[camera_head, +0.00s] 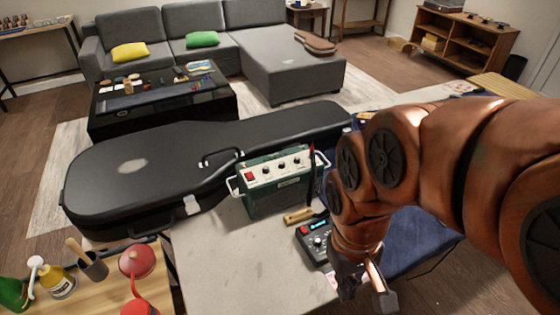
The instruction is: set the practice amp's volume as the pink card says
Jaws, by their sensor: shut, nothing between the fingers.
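The practice amp (272,197) is a small green box with a pale top panel and side handles. It stands upright on the grey bench. Its panel has a red switch (250,177) on the left and several dark knobs (281,166); their settings are too small to read. My gripper (366,292) is shut and empty at the lower right, in front of the amp and apart from it. A small pinkish patch (333,282) shows beside my gripper; it may be the pink card, mostly hidden, and no writing on it is readable.
A black pedal-like device (314,241) with a lit display sits between the amp and my gripper. A wooden-handled tool (299,216) lies beside it. A large black guitar case (130,180) lies behind the amp. The bench front (225,265) is clear.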

